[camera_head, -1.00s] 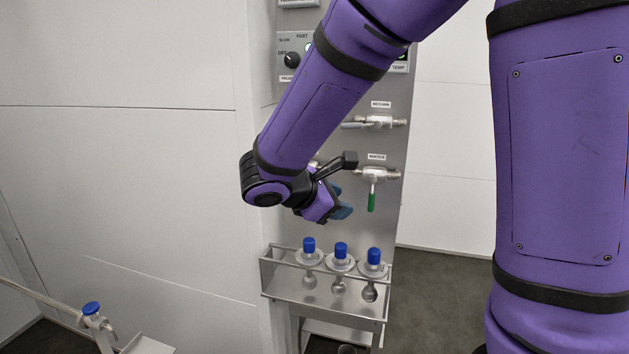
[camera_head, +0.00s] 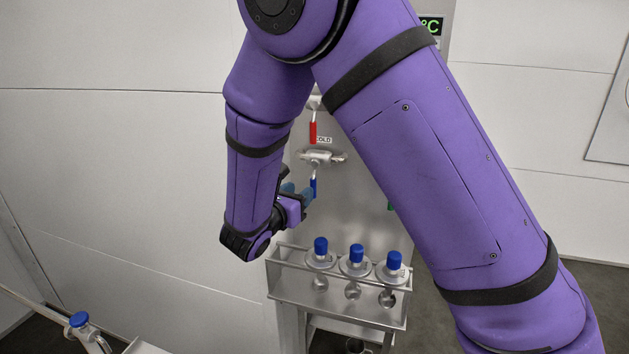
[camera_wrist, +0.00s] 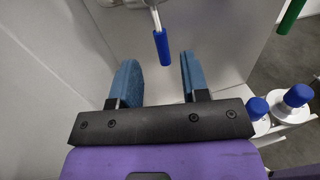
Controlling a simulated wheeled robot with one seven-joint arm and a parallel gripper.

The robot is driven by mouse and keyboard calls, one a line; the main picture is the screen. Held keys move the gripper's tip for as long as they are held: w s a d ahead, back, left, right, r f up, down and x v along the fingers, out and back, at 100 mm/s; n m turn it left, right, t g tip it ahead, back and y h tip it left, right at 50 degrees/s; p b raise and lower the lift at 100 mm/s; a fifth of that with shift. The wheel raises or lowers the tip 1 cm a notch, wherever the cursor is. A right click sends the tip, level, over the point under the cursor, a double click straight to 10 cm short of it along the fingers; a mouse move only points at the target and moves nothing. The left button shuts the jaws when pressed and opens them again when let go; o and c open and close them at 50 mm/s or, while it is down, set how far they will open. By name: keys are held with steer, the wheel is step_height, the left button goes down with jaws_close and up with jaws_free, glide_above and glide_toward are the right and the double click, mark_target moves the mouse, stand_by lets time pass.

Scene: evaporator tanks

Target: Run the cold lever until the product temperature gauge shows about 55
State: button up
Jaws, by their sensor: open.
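The cold lever (camera_head: 313,186) has a blue grip and hangs down from a steel valve under the COLD label (camera_head: 323,140) in the head view. In the wrist view the blue lever (camera_wrist: 162,47) hangs just beyond my fingertips, between them from side to side. My gripper (camera_wrist: 158,75) is open and empty, and its blue fingers point toward the lever. In the head view my gripper (camera_head: 297,192) is close to the lever's lower end. The product temperature gauge's reading is not visible; my arm covers most of the upper panel, leaving only a green display (camera_head: 431,27) reading °C.
A red lever (camera_head: 313,132) hangs above the cold valve. A green lever (camera_wrist: 290,15) is at the right in the wrist view. Below, a steel rack (camera_head: 335,308) holds blue-capped flasks (camera_head: 356,253). A white wall stands left of the panel.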

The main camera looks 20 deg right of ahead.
mark_target(312, 182)
steer(key=x, duration=0.7)
steer(key=shift+w+d, duration=0.15)
steer(key=shift+d, duration=0.1)
jaws_close()
